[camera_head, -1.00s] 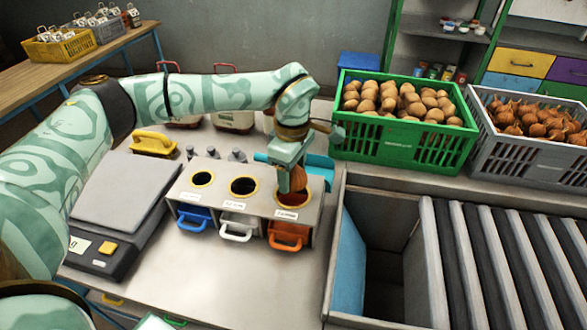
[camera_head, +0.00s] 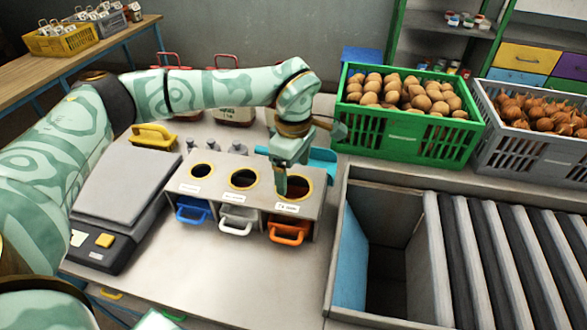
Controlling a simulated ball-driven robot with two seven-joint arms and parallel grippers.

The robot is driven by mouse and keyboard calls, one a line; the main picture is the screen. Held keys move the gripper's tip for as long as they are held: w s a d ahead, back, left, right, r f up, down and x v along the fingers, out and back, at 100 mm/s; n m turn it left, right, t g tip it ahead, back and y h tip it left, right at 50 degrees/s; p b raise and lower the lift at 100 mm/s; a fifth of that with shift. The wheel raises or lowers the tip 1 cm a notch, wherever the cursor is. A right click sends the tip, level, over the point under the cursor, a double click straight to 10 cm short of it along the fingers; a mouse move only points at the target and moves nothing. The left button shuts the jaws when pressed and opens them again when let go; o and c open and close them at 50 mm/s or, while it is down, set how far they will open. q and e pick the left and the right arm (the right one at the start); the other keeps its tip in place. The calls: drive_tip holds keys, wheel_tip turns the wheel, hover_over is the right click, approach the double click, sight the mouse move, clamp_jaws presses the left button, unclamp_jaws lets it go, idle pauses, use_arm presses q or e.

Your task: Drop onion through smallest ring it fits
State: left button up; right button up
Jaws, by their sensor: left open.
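A grey sizing stand (camera_head: 222,197) has three yellow-rimmed rings in its top, growing from left to right. The small ring (camera_head: 202,170), the middle ring (camera_head: 243,178) and the large ring (camera_head: 294,186) show dark openings. A blue-handled drawer (camera_head: 193,210), a white-handled one (camera_head: 237,219) and an orange-handled one (camera_head: 288,229) sit below them. My left gripper (camera_head: 292,190) is open, pointing down over the large ring, and partly covers it. No onion shows in its jaws; the inside of the large ring's drawer is hidden. My right gripper is not in view.
A green crate (camera_head: 403,140) of potatoes and a grey crate (camera_head: 535,150) of onions stand behind right. A scale (camera_head: 122,188) lies left of the stand. A deep bin (camera_head: 385,265) and rollers (camera_head: 500,255) are at the right.

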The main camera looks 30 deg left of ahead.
use_arm(q)
wheel_tip(320, 180, up, 16)
drive_tip(key=p, duration=0.2)
drive_tip(key=shift+f, duration=0.15)
idle(1.3)
